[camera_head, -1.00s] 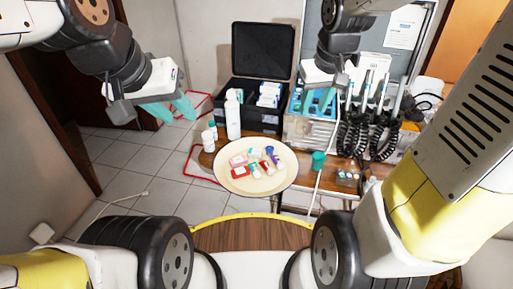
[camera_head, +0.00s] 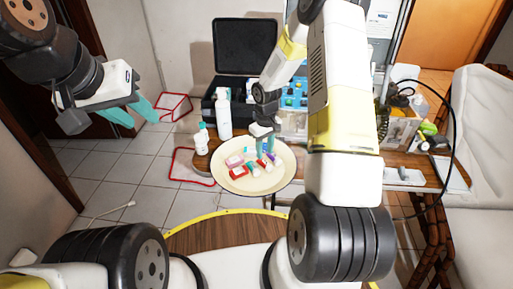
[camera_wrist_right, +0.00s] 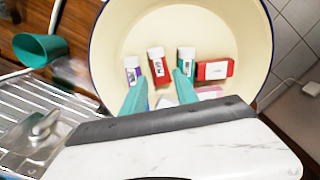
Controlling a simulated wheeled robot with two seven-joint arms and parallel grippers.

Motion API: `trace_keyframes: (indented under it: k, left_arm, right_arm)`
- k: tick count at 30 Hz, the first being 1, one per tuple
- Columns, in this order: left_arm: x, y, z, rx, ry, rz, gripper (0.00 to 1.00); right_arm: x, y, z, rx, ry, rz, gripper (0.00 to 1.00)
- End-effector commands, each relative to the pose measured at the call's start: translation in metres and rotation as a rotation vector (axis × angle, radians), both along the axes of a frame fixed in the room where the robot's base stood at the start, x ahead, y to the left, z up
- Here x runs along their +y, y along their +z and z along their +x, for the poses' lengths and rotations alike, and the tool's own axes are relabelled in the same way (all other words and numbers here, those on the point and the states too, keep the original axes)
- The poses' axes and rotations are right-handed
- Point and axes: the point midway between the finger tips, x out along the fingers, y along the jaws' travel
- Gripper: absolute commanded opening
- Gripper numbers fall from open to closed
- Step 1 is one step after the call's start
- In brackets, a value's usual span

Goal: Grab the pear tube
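Several small tubes lie in a cream round tray (camera_head: 232,181). In the right wrist view they are a purple-and-white tube (camera_wrist_right: 132,68), a red-capped white tube (camera_wrist_right: 157,62) and a teal-and-white tube (camera_wrist_right: 186,62). Labels are too small to read, so I cannot tell which is the pear tube. My right gripper (camera_head: 264,137) is over the tray, fingers pointing down at the tubes. In the right wrist view its teal fingers (camera_wrist_right: 159,84) are apart, with the red-capped tube beyond the gap. My left gripper (camera_head: 134,112) is open and empty, away at the left.
A red box (camera_wrist_right: 215,70) and a pinkish item (camera_wrist_right: 208,92) lie in the tray beside the tubes. A white bottle (camera_head: 224,115) and smaller bottle (camera_head: 201,138) stand behind it. An open black case (camera_head: 245,47) is behind. A teal cup (camera_wrist_right: 40,47) is near the tray.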

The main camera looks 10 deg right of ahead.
Motion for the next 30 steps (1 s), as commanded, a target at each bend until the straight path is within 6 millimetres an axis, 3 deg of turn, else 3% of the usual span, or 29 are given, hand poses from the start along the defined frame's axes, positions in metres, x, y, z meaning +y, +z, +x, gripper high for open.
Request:
trace_keyframes:
  k: [12,21,27,30]
  left_arm:
    - [0.000,0.000,0.000,0.000,0.000,0.000,0.36]
    - [0.000,0.000,0.000,0.000,0.000,0.000,0.36]
    - [0.000,0.000,0.000,0.000,0.000,0.000,0.36]
    - [0.000,0.000,0.000,0.000,0.000,0.000,0.36]
  right_arm:
    - [-0.003,-0.055,-0.006,0.002,0.000,0.000,0.36]
    - [-0.003,-0.060,-0.005,0.000,-0.002,0.000,0.36]
    - [-0.003,-0.060,-0.005,0.000,-0.001,0.000,0.00]
    - [-0.003,-0.060,-0.005,0.000,-0.001,0.000,0.00]
